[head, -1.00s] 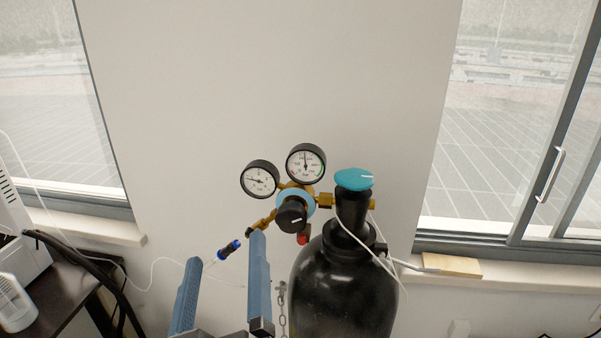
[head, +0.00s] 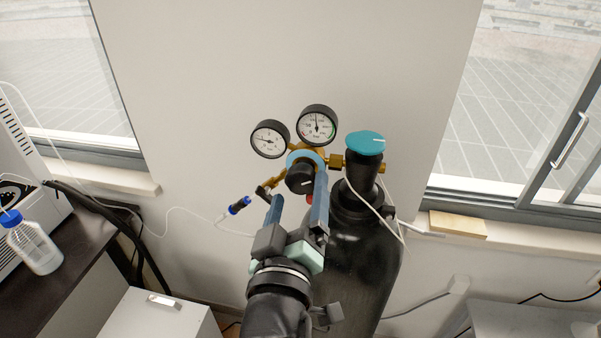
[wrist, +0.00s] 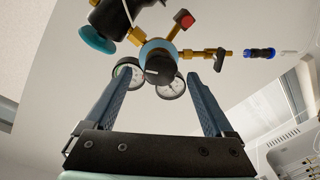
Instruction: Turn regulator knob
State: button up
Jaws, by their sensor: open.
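The regulator knob (head: 300,179) is black with a white mark and sits on the front of the brass regulator, in front of a light blue ring (head: 306,156). Two round gauges (head: 317,125) stand above it. My gripper (head: 297,188) is open, its two blue fingers pointing up at the regulator. In the head view the right finger overlaps the knob's right edge, and the left finger is left of it. In the wrist view the knob (wrist: 160,69) shows between and beyond the fingertips (wrist: 159,84). I cannot tell whether a finger touches it.
A black gas cylinder (head: 358,270) with a teal valve cap (head: 365,143) stands right of my gripper. A blue tube connector (head: 239,205) hangs at the left. A dark table (head: 60,290) with a bottle (head: 35,245) is farther left. The wall lies behind.

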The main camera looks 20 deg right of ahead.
aim_at(300, 185)
jog(key=shift+p+x, duration=0.4)
jog(key=shift+x, duration=1.4)
jog(key=shift+c, duration=0.3)
